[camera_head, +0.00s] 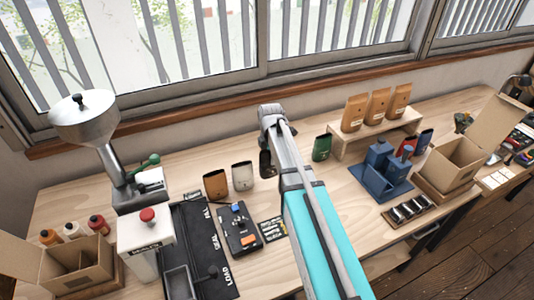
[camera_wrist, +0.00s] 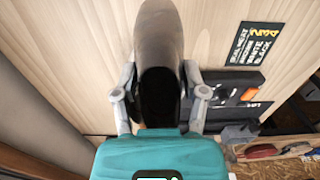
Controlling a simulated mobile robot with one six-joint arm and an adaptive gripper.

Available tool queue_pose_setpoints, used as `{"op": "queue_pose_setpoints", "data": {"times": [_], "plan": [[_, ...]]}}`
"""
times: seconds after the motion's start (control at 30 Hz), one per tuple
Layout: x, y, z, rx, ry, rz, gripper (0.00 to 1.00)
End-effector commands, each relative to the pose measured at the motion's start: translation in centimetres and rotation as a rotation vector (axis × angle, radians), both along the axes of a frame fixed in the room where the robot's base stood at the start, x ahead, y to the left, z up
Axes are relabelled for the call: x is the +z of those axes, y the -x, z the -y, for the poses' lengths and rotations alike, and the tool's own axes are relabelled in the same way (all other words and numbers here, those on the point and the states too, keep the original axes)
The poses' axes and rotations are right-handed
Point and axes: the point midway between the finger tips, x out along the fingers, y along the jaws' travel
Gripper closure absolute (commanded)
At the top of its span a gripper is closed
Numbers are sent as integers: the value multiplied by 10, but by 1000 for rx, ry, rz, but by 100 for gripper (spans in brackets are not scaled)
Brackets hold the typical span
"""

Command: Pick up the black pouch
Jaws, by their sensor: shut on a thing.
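The black pouch (camera_head: 265,164) shows in the head view just left of my arm, partly hidden by it. My gripper (camera_wrist: 158,98) is shut on the black pouch, with one finger on each side of it in the wrist view. There the pouch (camera_wrist: 158,38) is upright between the fingers, dark near them and greyer towards the top of the picture. I cannot tell whether its base touches the table.
A white pouch (camera_head: 242,176) and a brown pouch (camera_head: 215,183) stand close on the left. A green pouch (camera_head: 322,147) stands right of my arm. A black control box (camera_head: 238,230) lies in front. Brown pouches (camera_head: 378,105) stand on a wooden riser (camera_head: 343,146).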

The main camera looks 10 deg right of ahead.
Motion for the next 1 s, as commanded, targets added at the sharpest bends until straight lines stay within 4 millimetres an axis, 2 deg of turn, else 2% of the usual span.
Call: {"op": "queue_pose_setpoints", "data": {"times": [0.03,0.1,0.17,0.3,0.5,0.73,1.0], "plan": [[13,8,-1,0,0,0,69],[21,14,-1,0,0,0,69],[28,20,-2,0,0,0,69],[40,56,-5,1,0,0,69],[54,90,-8,1,0,0,69],[58,102,-9,1,0,0,69],[60,106,-9,0,0,0,69]]}}
